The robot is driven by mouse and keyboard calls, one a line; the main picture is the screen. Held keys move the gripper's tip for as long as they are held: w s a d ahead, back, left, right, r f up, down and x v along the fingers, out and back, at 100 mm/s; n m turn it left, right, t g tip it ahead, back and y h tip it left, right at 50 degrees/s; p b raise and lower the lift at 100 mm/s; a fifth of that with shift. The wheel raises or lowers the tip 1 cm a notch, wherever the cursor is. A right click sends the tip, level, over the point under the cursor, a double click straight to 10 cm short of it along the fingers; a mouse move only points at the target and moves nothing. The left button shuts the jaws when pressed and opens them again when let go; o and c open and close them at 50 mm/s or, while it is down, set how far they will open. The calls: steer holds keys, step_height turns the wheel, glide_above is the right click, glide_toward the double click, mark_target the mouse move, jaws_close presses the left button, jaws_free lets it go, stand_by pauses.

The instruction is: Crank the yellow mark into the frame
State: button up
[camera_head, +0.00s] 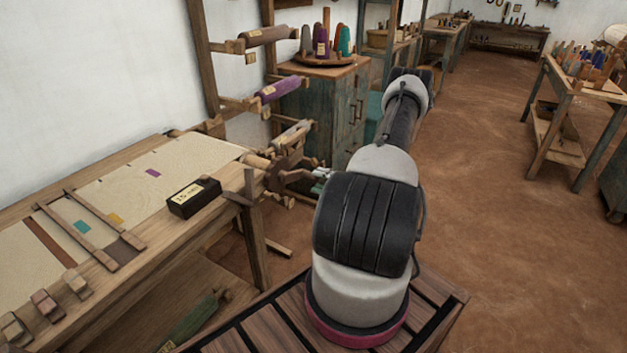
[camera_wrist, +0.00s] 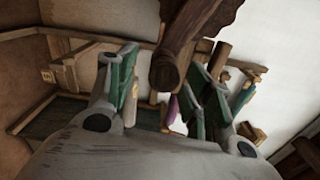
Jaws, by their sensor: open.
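The cream cloth (camera_head: 120,200) is stretched over the loom. The small yellow mark (camera_head: 116,218) lies at the right-hand slat of the wooden frame (camera_head: 92,212), apparently just outside it. A teal mark (camera_head: 82,226) lies between the frame's slats. A purple mark (camera_head: 152,172) is farther right. The wooden crank assembly (camera_head: 288,160) is at the loom's right end, partly hidden. My gripper (camera_head: 320,180) is beside it, mostly hidden by my arm. In the wrist view my gripper (camera_wrist: 172,95) is open, with a round wooden bar (camera_wrist: 168,72) between its green fingers; contact is unclear.
A dark block with a cream label (camera_head: 194,197) sits on the loom's edge. Wooden blocks (camera_head: 45,305) line the near edge. A rack with spools (camera_head: 278,88) and a teal cabinet (camera_head: 335,105) stand behind. The brown floor (camera_head: 500,220) at right is clear.

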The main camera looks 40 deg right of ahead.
steer(key=v, duration=0.8)
steer(key=shift+s, duration=0.35)
steer(key=shift+d, duration=0.1)
